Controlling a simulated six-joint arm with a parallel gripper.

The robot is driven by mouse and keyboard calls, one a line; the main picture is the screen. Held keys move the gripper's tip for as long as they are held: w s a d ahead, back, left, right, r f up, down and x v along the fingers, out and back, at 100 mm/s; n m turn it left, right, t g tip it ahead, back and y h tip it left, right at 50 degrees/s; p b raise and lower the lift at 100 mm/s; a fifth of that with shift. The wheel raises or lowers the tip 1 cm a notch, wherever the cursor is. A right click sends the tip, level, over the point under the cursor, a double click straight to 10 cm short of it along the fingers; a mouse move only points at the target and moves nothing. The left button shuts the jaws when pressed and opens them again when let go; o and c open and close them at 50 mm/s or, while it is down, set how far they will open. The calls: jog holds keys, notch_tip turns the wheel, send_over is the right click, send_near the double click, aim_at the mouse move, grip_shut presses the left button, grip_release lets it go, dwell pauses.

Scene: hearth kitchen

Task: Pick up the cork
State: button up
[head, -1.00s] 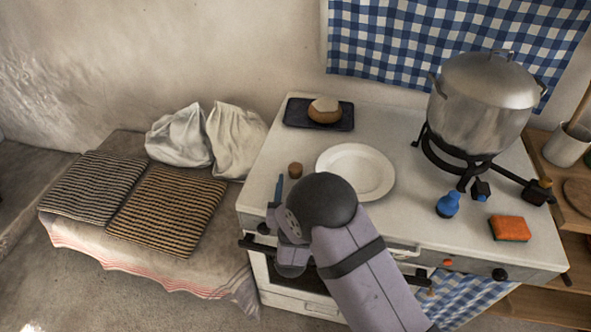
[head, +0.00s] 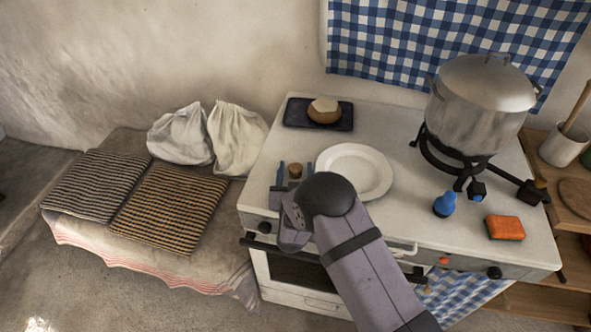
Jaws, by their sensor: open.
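The cork (head: 295,170) is a small brown cylinder standing upright on the white stove top, left of the white plate (head: 341,170). My gripper (head: 294,168) is open, with its two blue fingers pointing away from the camera toward the back of the stove. In the picture the cork shows between the fingertips, or just beyond them; I cannot tell the exact depth. The cork's lower part is partly hidden by my wrist.
A dark tray (head: 290,113) with a bread roll (head: 324,110) lies behind. A large metal pot (head: 480,105) stands on a black burner at right, near a blue bottle-like object (head: 445,204) and an orange sponge (head: 505,228). The stove's left edge is close to my gripper.

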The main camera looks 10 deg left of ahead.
aim_at(295, 167)
jog(key=c, duration=1.1)
jog(key=shift+r+b, duration=1)
jog(key=shift+r, duration=4)
jog(key=shift+r, duration=0.1)
